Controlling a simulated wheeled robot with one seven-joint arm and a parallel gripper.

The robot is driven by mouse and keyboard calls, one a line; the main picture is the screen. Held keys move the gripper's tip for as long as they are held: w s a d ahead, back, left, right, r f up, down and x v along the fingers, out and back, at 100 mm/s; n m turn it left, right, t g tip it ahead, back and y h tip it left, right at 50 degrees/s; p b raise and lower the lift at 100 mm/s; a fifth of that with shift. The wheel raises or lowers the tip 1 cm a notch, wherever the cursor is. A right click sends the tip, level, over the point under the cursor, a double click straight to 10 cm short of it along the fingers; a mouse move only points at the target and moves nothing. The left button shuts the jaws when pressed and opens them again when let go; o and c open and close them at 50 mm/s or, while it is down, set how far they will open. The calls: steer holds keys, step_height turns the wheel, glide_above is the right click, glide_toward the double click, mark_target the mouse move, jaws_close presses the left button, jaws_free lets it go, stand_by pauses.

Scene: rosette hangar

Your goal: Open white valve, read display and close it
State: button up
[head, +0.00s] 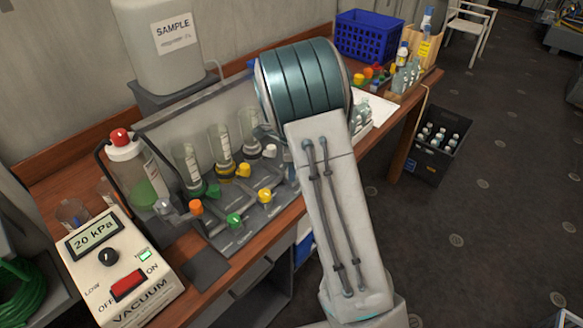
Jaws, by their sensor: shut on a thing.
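The white valve (270,151) is a small white knob at the back right of the grey manifold, just left of my arm. Its handle angle is too small to read. The display (90,239) on the cream vacuum box (122,268) at the lower left reads 20 kPa. My arm rises from the bottom and bends over the right part of the manifold. Its large teal joint covers what lies behind it. My gripper is hidden behind the arm, so its fingers and anything between them do not show.
Beside the white valve are yellow (243,170), green (213,190) and orange (196,207) valves, with glass funnels (220,146) behind. A red-capped bottle (132,170) stands left. A blue basket (368,35) is at the back. A black crate (436,139) stands on open floor at right.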

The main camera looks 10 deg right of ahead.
steer(key=o, duration=1)
steer(key=shift+c, duration=0.2)
step_height(320, 180, up, 14)
steer(key=shift+b, duration=0.35)
